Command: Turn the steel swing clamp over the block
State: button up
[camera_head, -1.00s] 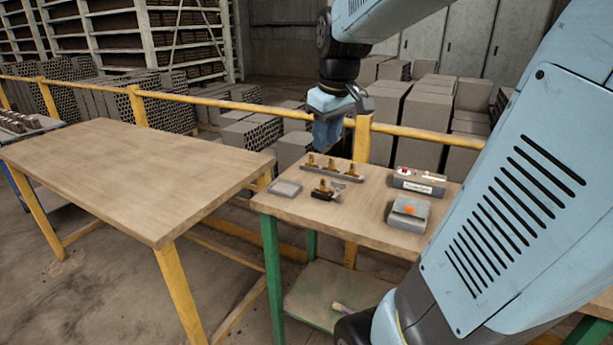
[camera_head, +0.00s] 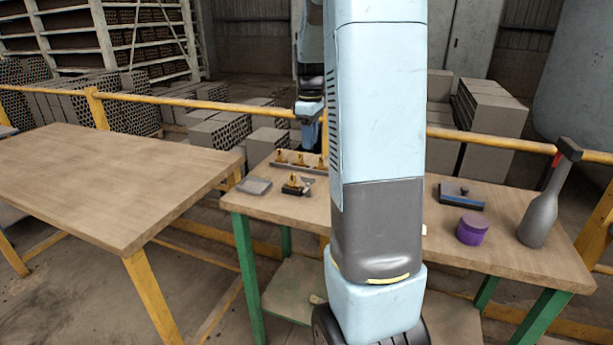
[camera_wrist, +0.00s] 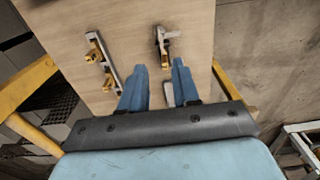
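A small clamp fixture (camera_head: 295,185) with a dark base, brass-coloured parts and a grey steel piece sits near the left end of the green-legged table. My gripper (camera_wrist: 159,66) is open and empty, fingers apart, above the table's edge. In the head view, my gripper (camera_head: 309,140) hangs behind and above the fixture, partly hidden by my arm.
A rail with several brass clamps (camera_head: 298,163) lies behind the fixture; a grey plate (camera_head: 254,185) lies left. Right of my arm are a blue-grey tool (camera_head: 461,196), purple tub (camera_head: 473,229) and grey bottle-shaped object (camera_head: 542,212). A yellow railing (camera_head: 240,106) runs behind.

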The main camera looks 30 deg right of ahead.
notch_tip(320, 180, down, 12)
jog(key=shift+f, duration=0.1)
dwell(0.4)
